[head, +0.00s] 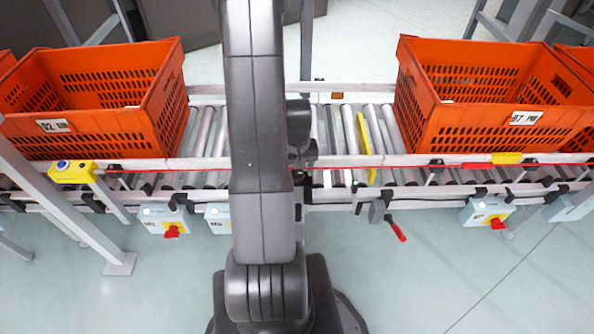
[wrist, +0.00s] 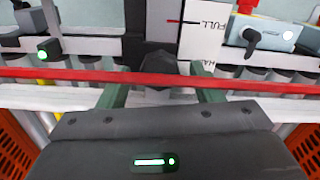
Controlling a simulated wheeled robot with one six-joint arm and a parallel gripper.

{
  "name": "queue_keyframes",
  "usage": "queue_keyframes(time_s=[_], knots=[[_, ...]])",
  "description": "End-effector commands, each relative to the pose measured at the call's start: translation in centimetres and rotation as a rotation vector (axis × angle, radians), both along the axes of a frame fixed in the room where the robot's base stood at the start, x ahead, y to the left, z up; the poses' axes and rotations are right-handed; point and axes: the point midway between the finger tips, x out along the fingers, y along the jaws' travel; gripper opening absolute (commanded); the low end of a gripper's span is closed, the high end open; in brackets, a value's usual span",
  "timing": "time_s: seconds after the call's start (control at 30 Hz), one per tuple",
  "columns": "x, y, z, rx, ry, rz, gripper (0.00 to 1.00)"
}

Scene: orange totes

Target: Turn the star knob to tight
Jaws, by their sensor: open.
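The star knob (wrist: 158,68) is a dark, lobed knob at the upper middle of the wrist view, beside a white plate marked FULL. My gripper (wrist: 160,92) is open, with one greenish-grey finger to the left of the knob and one to the right. The fingertips are apart and nothing is held between them. I cannot tell how deep the fingers reach relative to the knob. In the head view my arm covers most of this spot, and I cannot make out the knob there.
A red cord (wrist: 70,75) runs across the wrist view near the knob. A dark lever (wrist: 252,38) sits at right, a green-lit box (wrist: 44,50) at left. Orange totes (head: 95,118) and (head: 490,125) stand on the roller conveyor either side of my arm.

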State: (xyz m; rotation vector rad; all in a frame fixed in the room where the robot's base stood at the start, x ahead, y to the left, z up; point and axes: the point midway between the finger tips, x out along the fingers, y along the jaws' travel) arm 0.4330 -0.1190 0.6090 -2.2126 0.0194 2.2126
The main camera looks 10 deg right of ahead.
Motion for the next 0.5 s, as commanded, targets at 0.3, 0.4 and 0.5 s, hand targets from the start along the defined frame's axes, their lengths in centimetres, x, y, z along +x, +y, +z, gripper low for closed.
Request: queue_keyframes(time_s=[0.3,0.4,0.5], knots=[[-0.01,0.0,-0.06,0.0,0.0,0.0,0.48],[-0.01,0.0,-0.05,0.0,0.0,0.0,0.28],[-0.01,0.0,-0.05,0.0,0.0,0.0,0.15]])
